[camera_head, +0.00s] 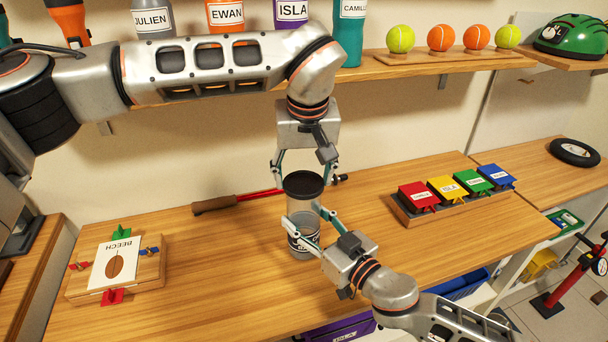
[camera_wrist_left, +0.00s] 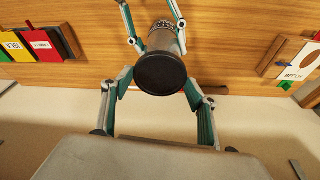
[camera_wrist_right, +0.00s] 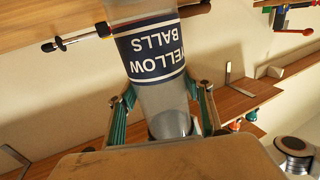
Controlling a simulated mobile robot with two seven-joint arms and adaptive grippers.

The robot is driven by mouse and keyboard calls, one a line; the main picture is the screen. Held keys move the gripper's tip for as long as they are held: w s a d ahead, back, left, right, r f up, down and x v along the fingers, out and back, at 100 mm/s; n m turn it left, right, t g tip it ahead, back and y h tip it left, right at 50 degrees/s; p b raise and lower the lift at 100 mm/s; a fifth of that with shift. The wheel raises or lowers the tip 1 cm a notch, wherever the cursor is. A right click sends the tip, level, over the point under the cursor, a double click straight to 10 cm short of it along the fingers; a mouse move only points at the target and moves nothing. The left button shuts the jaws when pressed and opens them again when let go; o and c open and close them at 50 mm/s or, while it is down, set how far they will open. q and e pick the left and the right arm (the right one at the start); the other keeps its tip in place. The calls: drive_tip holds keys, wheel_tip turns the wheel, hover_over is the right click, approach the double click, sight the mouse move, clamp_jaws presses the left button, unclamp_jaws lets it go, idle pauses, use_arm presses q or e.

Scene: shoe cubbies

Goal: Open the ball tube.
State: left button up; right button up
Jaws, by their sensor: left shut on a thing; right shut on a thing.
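The ball tube (camera_head: 303,241) is a clear upright cylinder with a dark blue label and a black lid (camera_head: 303,184) on its top. In the right wrist view, the label (camera_wrist_right: 152,48) reads YELLOW BALLS upside down. My left gripper (camera_head: 303,177) comes from behind and above, its fingers shut on either side of the lid. The lid (camera_wrist_left: 161,73) shows face-on in the left wrist view. My right gripper (camera_head: 308,220) is shut around the tube's body from the front right. I cannot tell whether the tube's base touches the bench.
A red-shafted tool with a brown handle (camera_head: 214,204) lies behind the tube. A BEECH board (camera_head: 115,265) is at left, coloured name-tagged blocks (camera_head: 446,189) at right. Above, a shelf (camera_head: 450,63) holds bottles, balls and a green helmet (camera_head: 570,37).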

sight(304, 184)
use_arm(q)
drive_tip(key=shift+r, duration=0.3)
idle(0.4)
drive_tip(key=shift+r, duration=0.75)
drive_tip(key=shift+r, duration=2.1)
use_arm(e)
drive_tip(key=o, duration=1.7)
